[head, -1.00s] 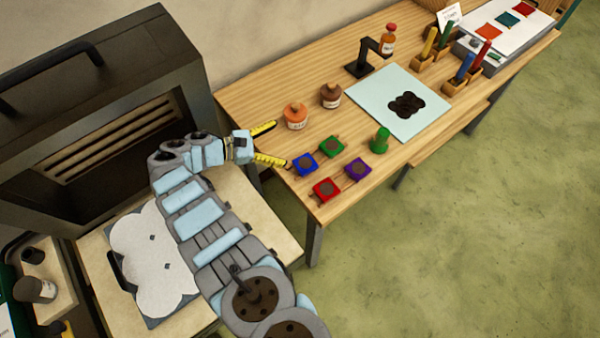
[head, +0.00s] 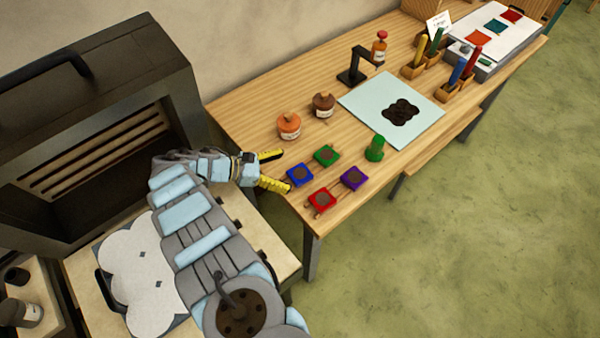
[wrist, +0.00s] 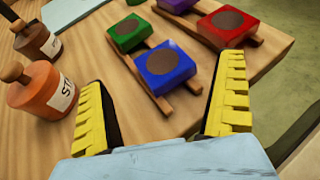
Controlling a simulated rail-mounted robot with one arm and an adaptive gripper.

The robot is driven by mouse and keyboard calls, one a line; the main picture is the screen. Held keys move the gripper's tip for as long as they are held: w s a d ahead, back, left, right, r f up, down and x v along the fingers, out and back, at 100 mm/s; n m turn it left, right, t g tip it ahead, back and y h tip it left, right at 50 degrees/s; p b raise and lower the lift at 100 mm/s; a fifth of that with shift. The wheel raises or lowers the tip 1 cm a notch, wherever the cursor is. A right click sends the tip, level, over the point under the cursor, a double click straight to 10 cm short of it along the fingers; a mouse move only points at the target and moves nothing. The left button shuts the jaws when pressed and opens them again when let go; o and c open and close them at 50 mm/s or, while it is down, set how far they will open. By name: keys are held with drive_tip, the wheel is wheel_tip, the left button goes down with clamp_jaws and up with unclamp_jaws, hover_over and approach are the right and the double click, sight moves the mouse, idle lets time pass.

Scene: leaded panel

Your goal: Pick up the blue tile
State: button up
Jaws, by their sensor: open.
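The blue tile (head: 300,175) is a small square block with a brown round spot on top. It lies on thin wooden strips near the left front edge of the table. In the wrist view the blue tile (wrist: 166,67) sits ahead of and between the two yellow ribbed fingers. My gripper (head: 272,170) is open and empty, its fingertips just left of the blue tile in the head view. In the wrist view my gripper (wrist: 162,95) points toward the tile without visibly holding it.
Green (head: 327,154), red (head: 322,200) and purple (head: 353,178) tiles lie close around the blue one. Two corked bottles (head: 289,126) (head: 323,105) stand behind. A green stamp-like piece (head: 375,149) stands to the right by a pale sheet (head: 425,113). The table edge is near.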

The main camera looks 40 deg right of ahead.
sight(299, 173)
drive_tip(key=shift+f+x, duration=0.15)
drive_tip(key=shift+x, duration=1.2)
drive_tip(key=shift+f+x, duration=0.15)
drive_tip(key=shift+x, duration=1.25)
drive_tip(key=shift+a, duration=0.15)
drive_tip(key=shift+c, duration=0.3)
drive_tip(key=c, duration=1.3)
